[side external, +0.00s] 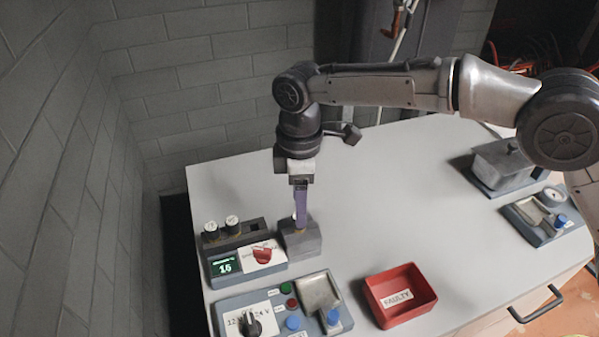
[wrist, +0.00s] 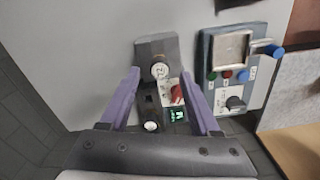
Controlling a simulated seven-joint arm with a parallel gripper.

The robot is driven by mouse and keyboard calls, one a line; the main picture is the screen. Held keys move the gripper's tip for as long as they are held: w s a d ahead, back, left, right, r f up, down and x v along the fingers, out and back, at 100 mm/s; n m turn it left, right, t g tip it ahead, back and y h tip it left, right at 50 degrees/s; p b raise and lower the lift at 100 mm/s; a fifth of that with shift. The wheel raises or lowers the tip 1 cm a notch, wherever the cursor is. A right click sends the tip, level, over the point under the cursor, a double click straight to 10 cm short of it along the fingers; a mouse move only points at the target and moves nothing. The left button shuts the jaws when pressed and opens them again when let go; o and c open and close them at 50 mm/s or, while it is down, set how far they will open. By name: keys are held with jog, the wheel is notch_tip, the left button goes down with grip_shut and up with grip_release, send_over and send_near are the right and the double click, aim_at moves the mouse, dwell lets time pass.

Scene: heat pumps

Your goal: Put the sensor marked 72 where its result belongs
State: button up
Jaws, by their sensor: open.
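The sensor marked 72 (wrist: 160,71), with a round white top, stands upright in a dark grey block (wrist: 156,46); the block also shows in the side view (side external: 301,240). My gripper (side external: 299,222) points down over this block. Its purple fingers (wrist: 160,74) are open, one on each side of the sensor in the wrist view; I cannot tell whether they touch it. A tester (side external: 235,262) with a green display, seemingly reading 15 or 16, and a red part on a white card stands left of the block. A red tray labelled FAULTY (side external: 398,298) appears empty.
Two white-topped sensors (side external: 221,226) stand in a dark rack behind the display. A control box (side external: 270,315) with a dial, coloured buttons and a metal tray is in front. Another tray unit (side external: 541,217) and a lidded grey box (side external: 500,165) are at right. The table's middle is clear.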

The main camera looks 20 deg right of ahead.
notch_tip(320, 180, up, 8)
jog(key=s+d+r+m+t, duration=0.3)
jog(key=d+r, duration=0.5)
jog(key=d, duration=0.6)
jog(key=s+d+m+t, duration=0.1)
jog(key=s+d+m, duration=0.7)
jog(key=s+d, duration=0.8)
jog(key=s+d+f+m+t, duration=0.1)
jog(key=s+d+f+m, duration=0.3)
jog(key=s+f, duration=0.2)
jog(key=s, duration=0.2)
jog(key=shift+s+d+f+t, duration=0.25)
jog(key=shift+s+f+t, duration=0.05)
jog(key=shift+f, duration=0.05)
jog(key=shift+o, duration=0.5)
